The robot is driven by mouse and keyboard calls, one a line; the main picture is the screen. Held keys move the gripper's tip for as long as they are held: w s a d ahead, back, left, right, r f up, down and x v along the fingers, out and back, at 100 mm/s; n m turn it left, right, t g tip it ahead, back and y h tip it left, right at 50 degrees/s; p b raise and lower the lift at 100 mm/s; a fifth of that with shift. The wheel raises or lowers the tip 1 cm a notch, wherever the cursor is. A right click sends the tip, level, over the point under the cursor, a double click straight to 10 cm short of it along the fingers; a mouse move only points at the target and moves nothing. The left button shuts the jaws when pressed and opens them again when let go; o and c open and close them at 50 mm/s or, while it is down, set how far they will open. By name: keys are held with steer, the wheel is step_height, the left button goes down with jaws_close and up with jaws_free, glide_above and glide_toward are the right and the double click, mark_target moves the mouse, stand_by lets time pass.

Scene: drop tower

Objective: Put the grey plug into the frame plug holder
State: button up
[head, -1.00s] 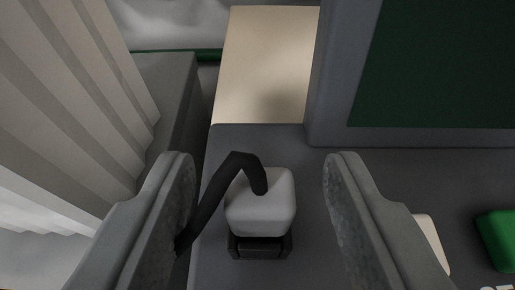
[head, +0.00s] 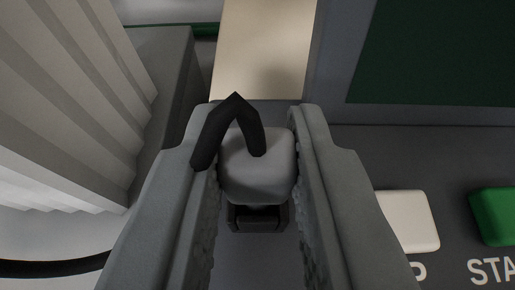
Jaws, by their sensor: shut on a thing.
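The grey plug (head: 260,175) is a light, rounded block with a black cable (head: 224,127) bent over its top. It sits over a small dark holder (head: 258,218) on the grey panel. My gripper (head: 257,160) is shut on the plug, with one finger on its left side and one on its right. The plug's underside is hidden, so I cannot tell how deep it sits in the dark holder. I cannot tell whether this holder is the frame plug holder.
A white button (head: 408,221) and a green button (head: 494,216) are on the panel to the right, with partly visible lettering below. A dark green screen (head: 440,55) in a grey frame stands behind. A pale ribbed wall (head: 60,110) is at the left. A beige strip (head: 262,45) lies beyond.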

mark_target(255, 164)
step_height(255, 164, up, 8)
steer(key=shift+r, duration=0.1)
steer(key=shift+f, duration=0.4)
steer(key=shift+s+a+r, duration=1.75)
steer(key=shift+a+r, duration=4.2)
steer(key=shift+r, duration=0.45)
steer(key=shift+f, duration=2.6)
steer(key=shift+f, duration=0.25)
steer(key=o, duration=0.8)
steer(key=shift+o, duration=0.2)
steer(key=v, duration=1.7)
steer(key=shift+s, duration=0.2)
